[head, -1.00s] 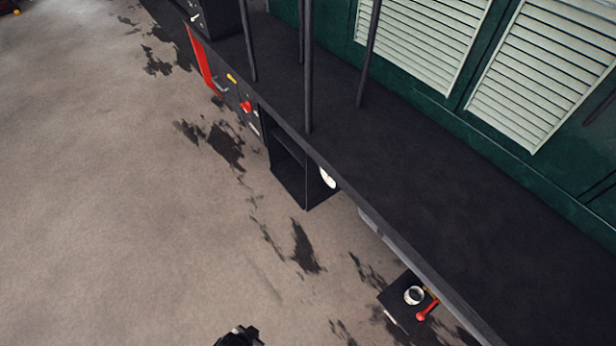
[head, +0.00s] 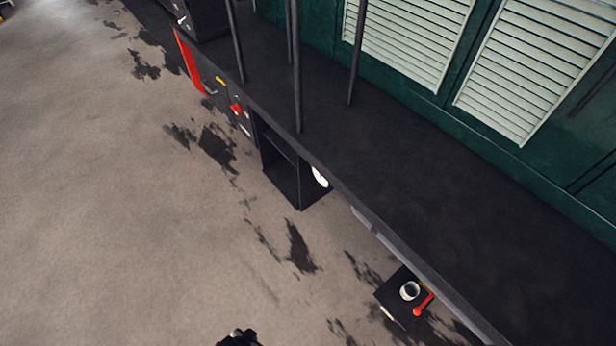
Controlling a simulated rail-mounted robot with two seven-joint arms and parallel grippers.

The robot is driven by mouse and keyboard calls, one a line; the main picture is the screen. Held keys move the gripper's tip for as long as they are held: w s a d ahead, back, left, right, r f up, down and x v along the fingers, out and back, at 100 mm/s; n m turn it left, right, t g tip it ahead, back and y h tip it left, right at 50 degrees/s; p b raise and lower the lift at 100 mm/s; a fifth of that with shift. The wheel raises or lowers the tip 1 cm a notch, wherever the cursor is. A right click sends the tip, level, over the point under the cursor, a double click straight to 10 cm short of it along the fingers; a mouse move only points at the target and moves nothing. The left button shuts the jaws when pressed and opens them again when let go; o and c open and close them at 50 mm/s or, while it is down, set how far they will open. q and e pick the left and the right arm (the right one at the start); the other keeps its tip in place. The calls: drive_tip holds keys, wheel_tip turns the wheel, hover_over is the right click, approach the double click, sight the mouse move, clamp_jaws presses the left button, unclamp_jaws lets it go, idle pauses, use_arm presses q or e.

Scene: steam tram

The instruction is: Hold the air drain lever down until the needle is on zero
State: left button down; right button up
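A red-handled lever (head: 423,304) sticks out by a small dark box under the edge of the dark running board, at the lower right of the head view. A second small red handle (head: 236,108) is on the dark side panel further up. I cannot tell from the picture which is the air drain lever. A white round face (head: 319,177), perhaps a gauge, shows edge-on beside an open dark box; no needle can be read. No gripper fingers show. A small dark part at the bottom edge seems to be mine.
The long dark running board (head: 420,180) with upright posts runs diagonally beside the green tram side with pale louvres. A white cup-like round piece (head: 410,290) is on the small dark box. A yellow handle (head: 219,80) and red panel (head: 190,62) are further up. The stained floor is clear.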

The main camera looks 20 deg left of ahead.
use_arm(q)
wheel_tip(320, 180, down, 7)
drive_tip(key=b, duration=0.1)
idle(7.6)
